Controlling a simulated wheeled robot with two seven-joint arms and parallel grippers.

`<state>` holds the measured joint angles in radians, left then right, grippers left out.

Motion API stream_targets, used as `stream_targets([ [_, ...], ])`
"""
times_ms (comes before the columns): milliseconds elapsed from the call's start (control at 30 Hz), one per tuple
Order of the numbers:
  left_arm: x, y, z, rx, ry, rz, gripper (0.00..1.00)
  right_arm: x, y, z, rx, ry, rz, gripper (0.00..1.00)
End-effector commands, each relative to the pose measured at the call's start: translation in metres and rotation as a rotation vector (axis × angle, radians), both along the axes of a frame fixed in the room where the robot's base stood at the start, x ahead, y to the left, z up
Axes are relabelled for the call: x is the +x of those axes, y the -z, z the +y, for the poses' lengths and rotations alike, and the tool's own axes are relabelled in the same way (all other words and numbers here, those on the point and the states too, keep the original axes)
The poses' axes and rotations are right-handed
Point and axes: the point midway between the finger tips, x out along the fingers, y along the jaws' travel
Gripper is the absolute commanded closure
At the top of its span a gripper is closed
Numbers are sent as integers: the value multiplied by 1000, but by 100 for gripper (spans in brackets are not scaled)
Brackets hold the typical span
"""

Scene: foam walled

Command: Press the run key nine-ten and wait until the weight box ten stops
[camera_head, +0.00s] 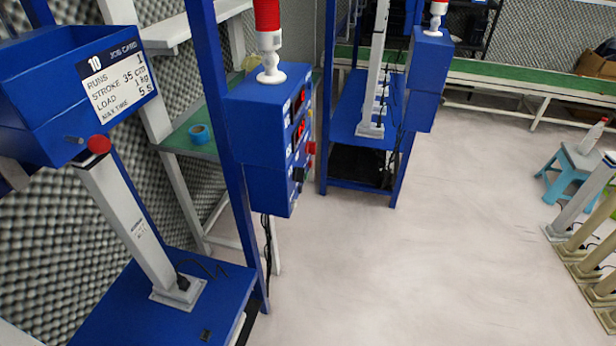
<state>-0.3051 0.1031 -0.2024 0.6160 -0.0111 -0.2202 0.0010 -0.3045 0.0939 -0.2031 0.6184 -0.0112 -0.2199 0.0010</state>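The weight box ten (30,95) is a blue box at the far left. Its job card (117,78) reads 10, runs 1, stroke 35 cm, load 1 kg, max time 5 s. Below it a pale column (130,220) leans in the picture, and a red knob (98,145) shows near its top. A blue control box (262,135) hangs on the blue frame, its key face turned right and seen edge-on. A lit red display (300,130) and a red button (311,148) show there. I cannot read which key is nine-ten. Neither gripper is in view.
A red and white signal lamp (268,40) stands on the control box. A second blue control box (427,75) is farther back. A blue stool (570,170) and several pale columns stand at right. The grey floor (400,270) between is clear.

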Motion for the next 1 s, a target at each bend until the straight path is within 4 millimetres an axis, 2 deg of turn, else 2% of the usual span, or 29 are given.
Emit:
stream_targets([
  [133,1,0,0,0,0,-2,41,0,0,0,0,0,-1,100],
  [167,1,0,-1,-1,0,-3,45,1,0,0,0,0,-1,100],
  [400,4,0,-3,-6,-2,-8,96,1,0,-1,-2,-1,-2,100],
  [433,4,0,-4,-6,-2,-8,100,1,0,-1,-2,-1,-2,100],
  [1000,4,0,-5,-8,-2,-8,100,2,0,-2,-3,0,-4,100],
])
